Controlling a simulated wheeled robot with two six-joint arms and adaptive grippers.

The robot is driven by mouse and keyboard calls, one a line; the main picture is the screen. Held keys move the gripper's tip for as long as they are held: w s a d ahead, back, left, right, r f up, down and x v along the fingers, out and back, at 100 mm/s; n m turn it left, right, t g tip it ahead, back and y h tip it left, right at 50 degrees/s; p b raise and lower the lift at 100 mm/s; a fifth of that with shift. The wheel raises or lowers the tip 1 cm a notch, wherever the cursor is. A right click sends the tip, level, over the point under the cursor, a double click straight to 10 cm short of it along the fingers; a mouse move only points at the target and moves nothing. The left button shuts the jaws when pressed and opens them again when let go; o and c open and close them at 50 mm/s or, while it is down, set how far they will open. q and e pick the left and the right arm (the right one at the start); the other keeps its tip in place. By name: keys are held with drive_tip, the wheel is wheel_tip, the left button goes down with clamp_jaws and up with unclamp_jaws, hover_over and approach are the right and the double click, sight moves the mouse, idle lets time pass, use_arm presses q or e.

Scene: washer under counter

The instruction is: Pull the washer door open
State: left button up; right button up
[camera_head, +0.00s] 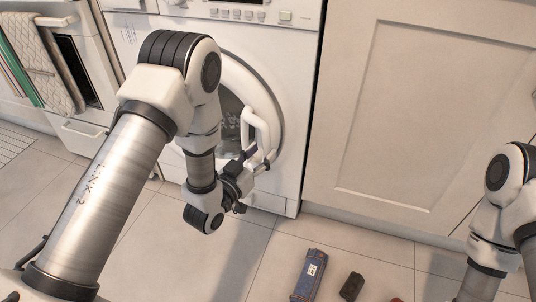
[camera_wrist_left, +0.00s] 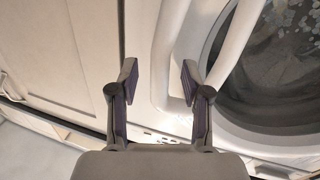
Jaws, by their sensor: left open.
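The white front-loading washer (camera_head: 293,75) stands under the counter. Its round door (camera_head: 236,78) looks shut, and my left arm covers part of it. A white looped handle (camera_head: 264,126) stands out at the right side of the door. My left gripper (camera_head: 257,163) is open at the handle's lower end. In the left wrist view, the handle bar (camera_wrist_left: 165,45) appears between the two spread fingers of the gripper (camera_wrist_left: 158,78), which are not closed on it. I cannot tell whether a finger touches it. The door glass (camera_wrist_left: 275,65) shows at the right there.
A cabinet panel (camera_head: 405,110) is right of the washer. An oven with a hanging towel (camera_head: 40,65) is at the left. A blue box (camera_head: 309,275) and a dark block (camera_head: 351,286) lie on the tiled floor in front. My right arm is at the right edge.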

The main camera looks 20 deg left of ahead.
sight(265, 150)
use_arm(q)
drive_tip(key=x, duration=0.3)
drive_tip(key=shift+w+b, duration=0.15)
drive_tip(key=shift+b, duration=0.2)
clamp_jaws()
